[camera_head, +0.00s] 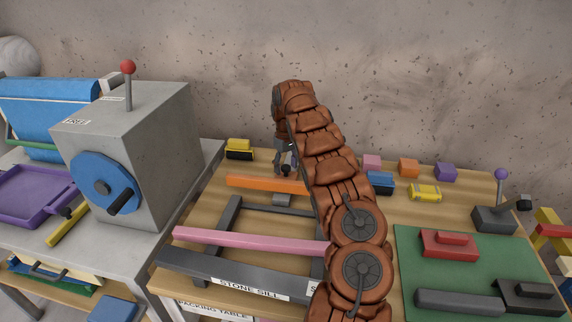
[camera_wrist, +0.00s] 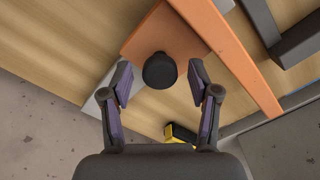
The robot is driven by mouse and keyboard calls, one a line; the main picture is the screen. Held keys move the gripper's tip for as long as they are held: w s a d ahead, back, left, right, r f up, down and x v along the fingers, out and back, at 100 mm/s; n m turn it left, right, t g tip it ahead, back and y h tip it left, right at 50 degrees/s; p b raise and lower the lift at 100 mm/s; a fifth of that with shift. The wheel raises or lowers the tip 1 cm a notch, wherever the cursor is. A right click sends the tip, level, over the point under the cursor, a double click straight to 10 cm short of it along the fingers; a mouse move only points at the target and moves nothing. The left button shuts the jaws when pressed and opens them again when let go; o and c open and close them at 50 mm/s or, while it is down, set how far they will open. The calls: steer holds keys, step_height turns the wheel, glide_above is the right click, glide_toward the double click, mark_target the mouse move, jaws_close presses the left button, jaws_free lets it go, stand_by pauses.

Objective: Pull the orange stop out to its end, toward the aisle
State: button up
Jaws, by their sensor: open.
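A round black knob (camera_wrist: 160,71) stands on that plate. My gripper (camera_wrist: 160,82) is open, its two fingers on either side of the knob with gaps visible on both sides. In the head view my gripper (camera_head: 287,168) is behind the orange bar, mostly hidden by my arm.
A pink bar (camera_head: 250,241) crosses the dark frame (camera_head: 217,230) in front, above the dark sill labelled STONE SILL (camera_head: 205,272). A grey machine (camera_head: 150,140) stands left. A yellow block (camera_head: 240,150) and a blue block (camera_head: 380,184) stand nearby. A green mat (camera_head: 415,255) lies right.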

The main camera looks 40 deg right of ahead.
steer(key=shift+c, duration=0.2)
jaws_close()
stand_by(0.4)
